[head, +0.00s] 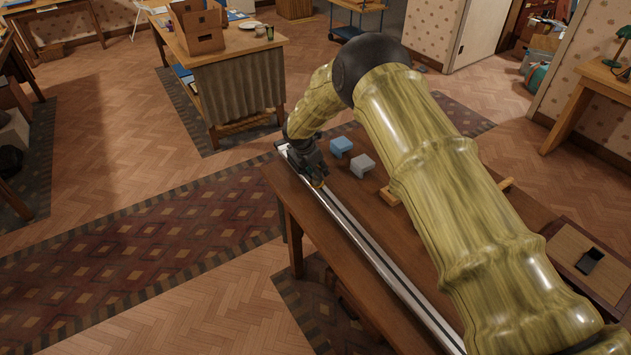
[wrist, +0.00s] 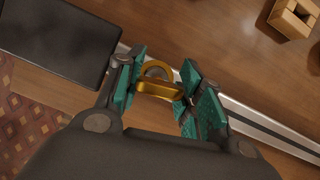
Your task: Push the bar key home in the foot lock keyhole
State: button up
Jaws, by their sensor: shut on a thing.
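My gripper (wrist: 158,84) is shut on a brass-coloured piece with a round ring-shaped bow, which I take to be the bar key (wrist: 160,90). It sits between the teal finger pads, over or near a long silver rail (wrist: 272,126). In the head view my gripper (head: 313,168) is low at the far end of this rail (head: 385,262), at the table's edge. The key is hidden there. I cannot make out the foot lock or its keyhole, nor whether the key's tip is in anything.
A flat dark slab (wrist: 60,40) lies left of the fingers in the wrist view. A blue block (head: 341,146) and a grey block (head: 362,165) stand on the table (head: 300,215) right of my gripper. A wooden frame-like block (wrist: 292,18) is at the wrist view's upper right.

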jog(key=shift+f, duration=0.15)
jog(key=o, duration=1.1)
jog(key=shift+r, duration=0.25)
jog(key=shift+r, duration=1.15)
jog(key=shift+r, duration=0.25)
jog(key=shift+r, duration=0.75)
jog(key=shift+r, duration=0.1)
